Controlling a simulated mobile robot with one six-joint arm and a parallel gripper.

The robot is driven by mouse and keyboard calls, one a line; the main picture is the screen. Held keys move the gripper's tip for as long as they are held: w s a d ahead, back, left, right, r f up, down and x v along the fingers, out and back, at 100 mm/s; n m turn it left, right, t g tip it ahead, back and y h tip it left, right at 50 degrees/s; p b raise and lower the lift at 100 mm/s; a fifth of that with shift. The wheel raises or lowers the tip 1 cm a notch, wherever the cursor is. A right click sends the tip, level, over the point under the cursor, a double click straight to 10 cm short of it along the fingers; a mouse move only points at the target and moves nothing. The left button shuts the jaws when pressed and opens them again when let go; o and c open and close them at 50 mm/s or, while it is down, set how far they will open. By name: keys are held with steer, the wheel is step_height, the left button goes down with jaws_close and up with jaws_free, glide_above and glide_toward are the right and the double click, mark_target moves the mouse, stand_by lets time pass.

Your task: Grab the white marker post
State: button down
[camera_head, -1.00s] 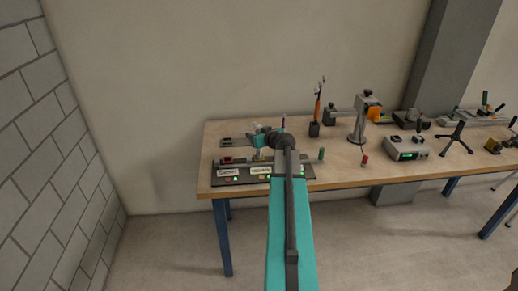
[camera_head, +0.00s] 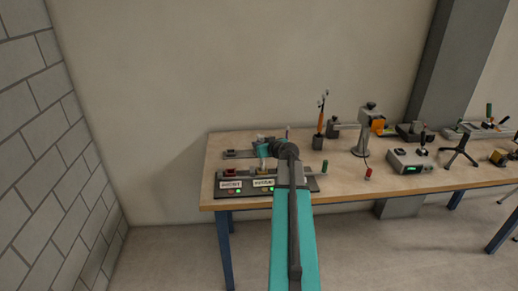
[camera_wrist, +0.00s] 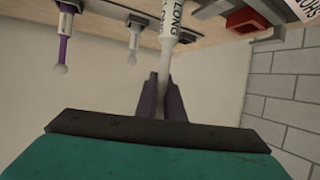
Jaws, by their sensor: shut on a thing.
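The white marker post (camera_wrist: 170,42), with a label reading "LONG", runs down between my fingers in the wrist view. My gripper (camera_wrist: 162,92) is shut on its narrow pale lower part. In the head view my teal gripper (camera_head: 263,150) is over the left end of the workbench, above the labelled board (camera_head: 248,190). The post is too small to make out clearly there.
A purple post (camera_wrist: 65,42) and a grey-white post (camera_wrist: 134,38) stand left of the held one in the wrist view. A red block (camera_wrist: 248,21) is at its upper right.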

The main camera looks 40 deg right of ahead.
steer(key=f+b+v, duration=0.2)
steer(key=b+v, duration=0.3)
steer(key=v, duration=0.8)
steer(key=shift+s+a+r+b, duration=0.2)
steer(key=shift+s+a+b, duration=0.15)
steer(key=shift+s, duration=0.3)
steer(key=shift+b, duration=0.4)
steer(key=s+b, duration=0.1)
steer(key=b, duration=0.5)
steer(key=shift+b, duration=0.3)
steer(key=b, duration=0.2)
steer(key=s+b, duration=0.1)
steer(key=b, duration=0.1)
steer(key=shift+a+b, duration=0.25)
steer(key=shift+b, duration=0.15)
steer(key=shift+s+a+r+b, duration=0.15)
steer(key=shift+s+r+b, duration=0.1)
steer(key=shift+b, duration=0.55)
